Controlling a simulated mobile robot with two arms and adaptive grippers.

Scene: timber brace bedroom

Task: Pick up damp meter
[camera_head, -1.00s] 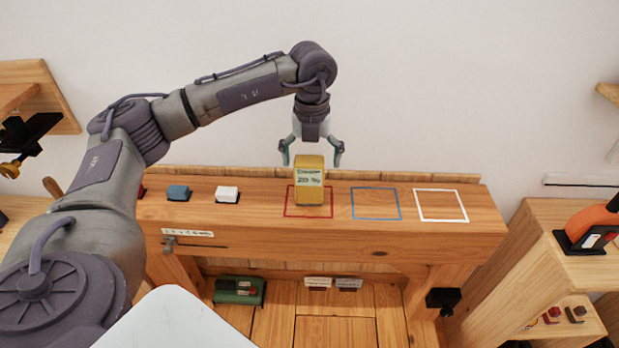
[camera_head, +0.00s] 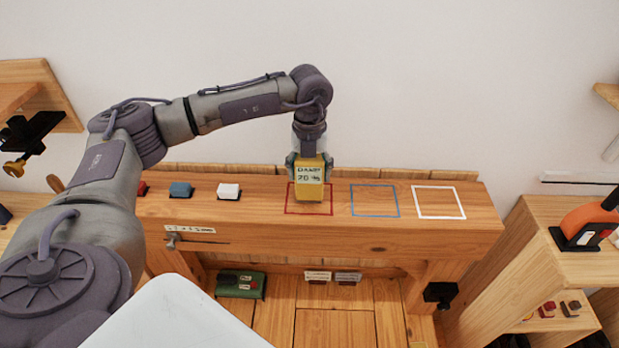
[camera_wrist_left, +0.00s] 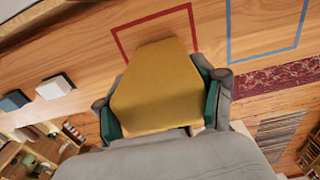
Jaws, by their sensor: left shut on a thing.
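The damp meter (camera_head: 310,183) is a yellow block with a pale label reading roughly "DAMP 20 %". It stands upright within the red outlined square on the wooden bench. My left gripper (camera_head: 309,163) comes down on it from above and is shut on it, one finger on each side. In the left wrist view the yellow top of the damp meter (camera_wrist_left: 157,88) sits between the green finger pads. I cannot tell whether its base still touches the bench. My right gripper is not in view.
The bench (camera_head: 440,230) has an empty blue square (camera_head: 375,215) and an empty white square (camera_head: 438,217) to the right. A blue block (camera_head: 181,189), a white block (camera_head: 229,191) and a partly hidden red block (camera_head: 142,188) sit left. A green case (camera_head: 241,284) lies below.

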